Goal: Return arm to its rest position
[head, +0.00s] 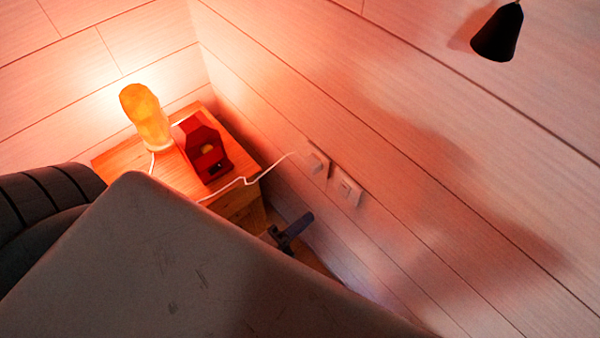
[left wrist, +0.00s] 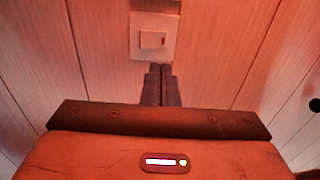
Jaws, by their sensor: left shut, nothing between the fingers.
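My left gripper (head: 307,218) shows small and dark in the head view, low beside the wooden nightstand and close to the plank wall. In the left wrist view its two fingers (left wrist: 160,70) are together, with nothing between them. They point toward a pale square wall switch (left wrist: 153,39), and their tips appear just below its plate. I cannot tell how far they are from the wall. Much of my left arm behind the gripper is hidden in the head view. My right gripper is in neither view.
A wooden nightstand (head: 117,160) in the corner holds a glowing salt lamp (head: 146,115) and a red boxy object (head: 204,150). A white cable (head: 224,190) crosses its edge. Two switch plates (head: 315,160) (head: 347,188) sit on the wall. A black lampshade (head: 497,32) hangs upper right.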

